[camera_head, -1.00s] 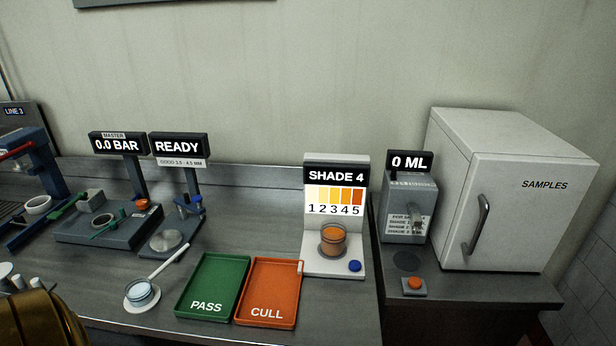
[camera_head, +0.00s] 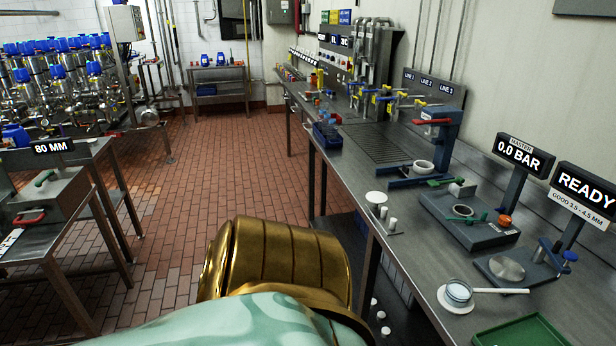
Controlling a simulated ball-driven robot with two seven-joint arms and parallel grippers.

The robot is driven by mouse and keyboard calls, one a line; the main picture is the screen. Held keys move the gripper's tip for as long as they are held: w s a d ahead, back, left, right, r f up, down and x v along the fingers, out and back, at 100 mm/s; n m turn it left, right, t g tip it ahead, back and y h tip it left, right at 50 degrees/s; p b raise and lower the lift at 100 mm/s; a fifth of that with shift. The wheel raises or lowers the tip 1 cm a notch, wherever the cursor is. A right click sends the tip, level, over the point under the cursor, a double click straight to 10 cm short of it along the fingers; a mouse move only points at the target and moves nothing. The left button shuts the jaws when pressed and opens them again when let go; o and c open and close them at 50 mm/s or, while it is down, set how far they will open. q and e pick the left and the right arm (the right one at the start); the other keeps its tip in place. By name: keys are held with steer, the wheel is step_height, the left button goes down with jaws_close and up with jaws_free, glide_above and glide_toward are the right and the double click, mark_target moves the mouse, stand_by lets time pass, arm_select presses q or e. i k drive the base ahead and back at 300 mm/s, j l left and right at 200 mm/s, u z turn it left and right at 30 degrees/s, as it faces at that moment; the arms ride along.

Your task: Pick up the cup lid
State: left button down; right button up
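I cannot identify the cup lid for certain. A flat white disc (camera_head: 376,197) on the bench's near edge, beside small white pegs (camera_head: 392,224), is lid-like, but it is small in view. A round clear-topped dish or lens (camera_head: 459,292) with a white handle lies near the bench's front edge. Neither of my grippers is in view. A gold and teal part of my own body fills the bottom middle and hides the floor and part of the bench's underside.
The right-hand bench (camera_head: 400,262) carries a 0.0 BAR station (camera_head: 470,220), a READY gauge (camera_head: 507,268) and a green tray (camera_head: 522,333). A table with an 80 MM device (camera_head: 48,195) stands left. Brick floor (camera_head: 215,160) between them is open.

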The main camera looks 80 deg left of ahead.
mark_target(372, 198)
steer(key=u, duration=2.2)
steer(key=z, duration=0.65)
steer(key=i+j+z, duration=0.1)
steer(key=j+z, duration=0.2)
steer(key=z, duration=0.15)
steer(key=j+z, duration=0.3)
steer(key=z, duration=0.15)
steer(key=j+z, duration=0.7)
steer(key=z, duration=0.2)
